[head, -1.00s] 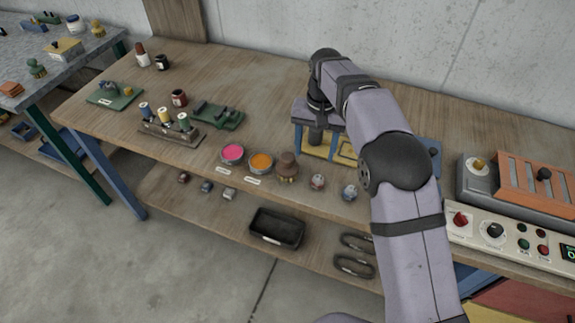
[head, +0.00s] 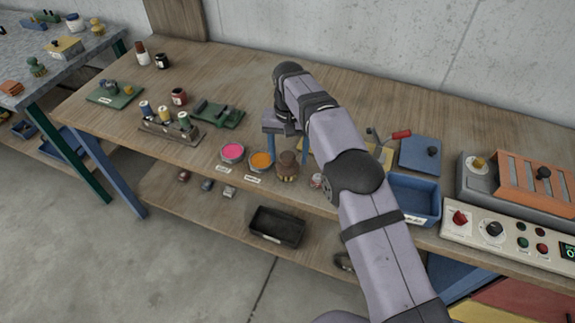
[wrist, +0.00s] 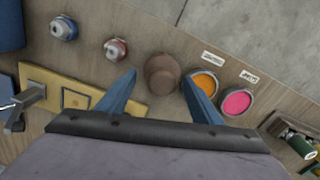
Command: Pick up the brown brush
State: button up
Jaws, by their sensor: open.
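The brown brush (head: 287,168) stands upright at the front edge of the wooden bench, just right of the orange pot (head: 261,163). In the wrist view the brush (wrist: 162,72) appears as a round brown top between my two blue fingers. My gripper (head: 288,151) is open and points down, its fingers over or just behind the brush. In the wrist view my gripper (wrist: 160,82) holds nothing, and a gap shows on each side of the brush. I cannot tell exactly how far above it the fingertips are.
A pink pot (head: 232,152) stands left of the orange one. A small red-and-grey jar (wrist: 116,49) is near the brush. A yellow board (wrist: 75,92) lies behind. A blue tray (head: 414,198) and a control panel (head: 510,238) are to the right.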

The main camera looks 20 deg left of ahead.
aim_at(287, 166)
jog(key=shift+s+a+f+p, duration=0.15)
jog(key=shift+f+p, duration=0.5)
jog(key=shift+f, duration=0.65)
jog(key=shift+s+d+f+p, duration=0.1)
jog(key=shift+f+p, duration=0.55)
jog(key=shift+f, duration=0.65)
jog(key=c, duration=0.9)
